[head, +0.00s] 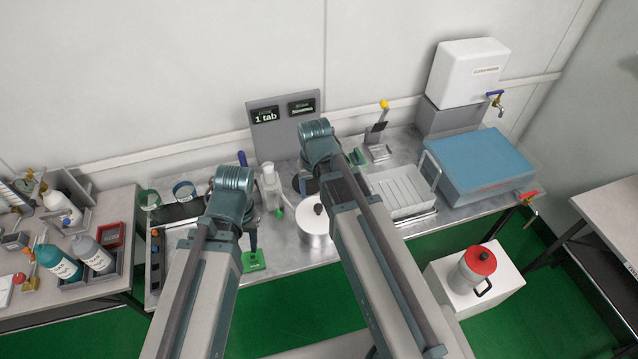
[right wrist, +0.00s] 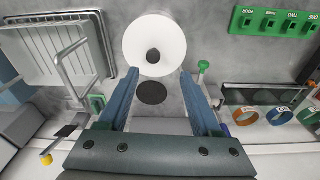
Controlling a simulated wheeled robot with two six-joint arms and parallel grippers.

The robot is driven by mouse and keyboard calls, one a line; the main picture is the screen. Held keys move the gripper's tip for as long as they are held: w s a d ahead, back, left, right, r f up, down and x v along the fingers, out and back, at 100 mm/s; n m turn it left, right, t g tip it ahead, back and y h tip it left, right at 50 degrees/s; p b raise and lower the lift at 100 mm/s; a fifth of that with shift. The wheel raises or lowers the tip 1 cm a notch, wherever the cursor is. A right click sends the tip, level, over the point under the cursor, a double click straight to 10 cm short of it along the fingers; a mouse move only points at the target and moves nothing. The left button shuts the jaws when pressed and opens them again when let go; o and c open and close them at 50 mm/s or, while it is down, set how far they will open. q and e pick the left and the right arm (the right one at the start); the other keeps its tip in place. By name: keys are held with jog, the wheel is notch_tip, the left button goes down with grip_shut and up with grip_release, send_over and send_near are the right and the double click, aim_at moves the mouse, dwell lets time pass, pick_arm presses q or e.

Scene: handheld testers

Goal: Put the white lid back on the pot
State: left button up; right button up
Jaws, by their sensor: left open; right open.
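The white round lid (head: 309,208) with a black knob sits on top of the silver pot (head: 316,240) on the metal bench, and it looks level. In the right wrist view the lid (right wrist: 172,42) is seen from above, and it hides the pot body. My right gripper (right wrist: 147,78) is open and empty, its fingertips close to the lid's edge with the knob beyond them; in the head view my arm mostly hides it. My left gripper (head: 252,240) is open, pointing down left of the pot, above or beside a green block (head: 254,261).
A dark disc (right wrist: 152,93) lies on the bench between my right fingers. A ribbed tray (head: 402,190) and blue-topped basin (head: 480,165) are to the right. A red-lidded jug (head: 474,270) stands on a white block.

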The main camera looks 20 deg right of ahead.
jog(key=s+a+n+g+h, duration=0.1)
jog(key=s+a+n, duration=0.3)
jog(key=s+a, duration=0.5)
jog(key=shift+s+f+b, duration=0.3)
jog(key=shift+s+b, duration=0.05)
jog(key=shift+s, duration=1.05)
